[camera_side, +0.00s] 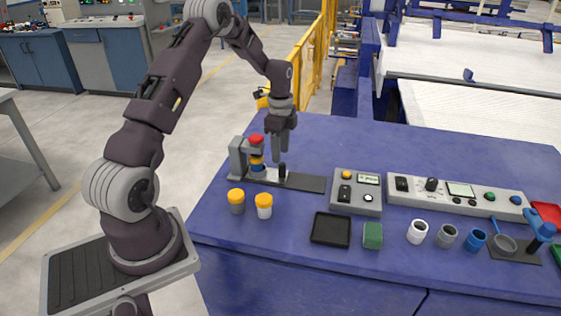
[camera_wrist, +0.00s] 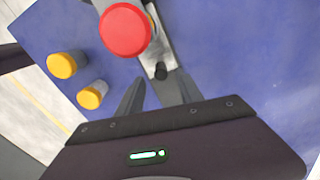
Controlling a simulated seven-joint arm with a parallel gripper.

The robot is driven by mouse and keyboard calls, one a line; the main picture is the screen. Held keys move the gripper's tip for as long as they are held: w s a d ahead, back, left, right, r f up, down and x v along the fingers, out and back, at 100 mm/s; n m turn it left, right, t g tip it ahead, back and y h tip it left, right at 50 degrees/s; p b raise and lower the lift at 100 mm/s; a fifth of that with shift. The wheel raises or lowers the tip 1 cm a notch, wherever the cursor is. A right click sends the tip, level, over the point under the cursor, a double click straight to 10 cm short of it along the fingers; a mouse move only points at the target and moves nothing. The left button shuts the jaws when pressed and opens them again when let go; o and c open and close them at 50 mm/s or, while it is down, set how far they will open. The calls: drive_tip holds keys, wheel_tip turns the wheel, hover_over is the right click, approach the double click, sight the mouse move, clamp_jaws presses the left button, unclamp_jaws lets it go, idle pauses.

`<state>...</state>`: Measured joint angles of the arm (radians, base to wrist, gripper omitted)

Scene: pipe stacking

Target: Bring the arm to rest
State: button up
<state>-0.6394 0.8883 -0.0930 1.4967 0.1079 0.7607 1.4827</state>
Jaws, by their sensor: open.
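My gripper (camera_side: 281,145) hangs from the raised arm above the back left of the blue table. It is open and empty, with its fingers pointing down. In the wrist view its two fingers (camera_wrist: 158,98) show apart, with table between them. Just left of it in the side view stands a grey fixture (camera_side: 236,160) on a dark base plate. A stack with a red top (camera_side: 256,140), a yellow part (camera_side: 257,154) and a blue part (camera_side: 257,168) stands in the fixture. The red top also shows large in the wrist view (camera_wrist: 125,30). The gripper appears apart from the stack.
Two yellow-capped pipes, one grey (camera_side: 236,203) and one white (camera_side: 264,207), stand in front of the fixture. A button box (camera_side: 357,192), a black tray (camera_side: 330,230), a green block (camera_side: 373,236) and several cups stand to the right. The table's back middle (camera_side: 370,140) is clear.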

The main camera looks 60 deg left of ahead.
drive_tip(key=shift+r, duration=0.6)
drive_tip(key=s+d+r+n+t+y, duration=0.1)
drive_tip(key=s+d+r+n, duration=0.25)
drive_tip(key=d+r, duration=0.55)
drive_tip(key=s+d+r+n+t, duration=0.2)
drive_tip(key=s+d+r, duration=0.3)
drive_tip(key=d+r, duration=0.5)
drive_tip(key=s+d+r+n+t, duration=0.1)
drive_tip(key=s+d+r+n, duration=0.1)
drive_tip(key=s, duration=0.7)
drive_tip(key=s+d+r+n+t+h, duration=0.1)
drive_tip(key=s+d+r+n, duration=0.1)
drive_tip(key=s+d, duration=0.3)
drive_tip(key=s+n, duration=0.1)
drive_tip(key=s, duration=0.2)
drive_tip(key=shift+s+d+n+t, duration=0.2)
drive_tip(key=shift+s+n+t, duration=0.1)
drive_tip(key=shift+s+n, duration=0.1)
